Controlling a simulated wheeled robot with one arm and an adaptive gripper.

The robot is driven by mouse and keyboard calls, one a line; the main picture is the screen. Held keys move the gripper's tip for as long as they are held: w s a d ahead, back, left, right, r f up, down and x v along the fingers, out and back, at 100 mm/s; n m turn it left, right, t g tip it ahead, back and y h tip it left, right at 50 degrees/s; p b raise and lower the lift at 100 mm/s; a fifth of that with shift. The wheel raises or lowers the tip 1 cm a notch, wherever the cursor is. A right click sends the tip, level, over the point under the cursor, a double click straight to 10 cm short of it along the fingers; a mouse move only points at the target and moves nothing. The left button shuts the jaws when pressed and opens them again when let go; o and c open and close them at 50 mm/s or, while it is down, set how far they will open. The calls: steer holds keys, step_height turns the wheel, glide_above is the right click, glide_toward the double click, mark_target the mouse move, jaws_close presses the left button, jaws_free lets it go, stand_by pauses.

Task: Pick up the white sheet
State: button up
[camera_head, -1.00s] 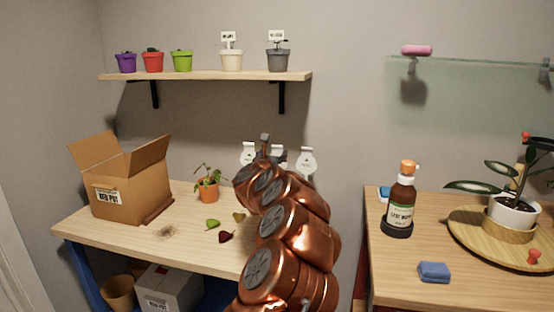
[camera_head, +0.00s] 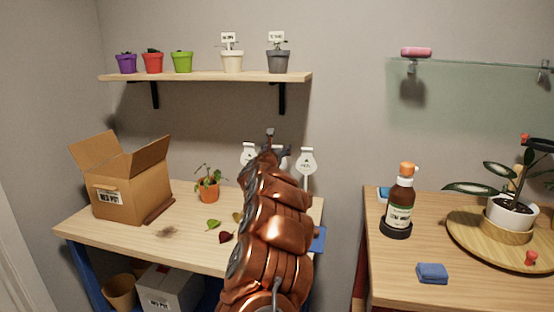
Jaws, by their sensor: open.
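I cannot make out a plain white sheet for certain. A small blue and white item (camera_head: 383,194) lies at the back left of the right table, partly hidden behind the brown bottle (camera_head: 400,205). White tags (camera_head: 307,161) stand at the back of the left table, some hidden by my arm. My gripper (camera_head: 270,137) is at the far end of my copper arm, in front of these tags. It is small and dark in this view, and open; I see nothing held in it.
The left table holds an open cardboard box (camera_head: 130,185), a potted plant (camera_head: 208,188) and loose leaves (camera_head: 226,237). The right table has a blue sponge (camera_head: 432,273) and a round wooden tray (camera_head: 465,235) with a plant. A shelf (camera_head: 205,76) with pots hangs above.

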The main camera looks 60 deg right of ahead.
steer(key=c, duration=0.8)
steer(key=shift+a+r, duration=0.2)
steer(key=shift+r, duration=0.15)
step_height(320, 180, up, 6)
steer(key=shift+a+r, duration=0.1)
steer(key=shift+r, duration=0.05)
steer(key=b+v, duration=0.3)
steer(key=v, duration=1.6)
steer(key=shift+a, duration=0.2)
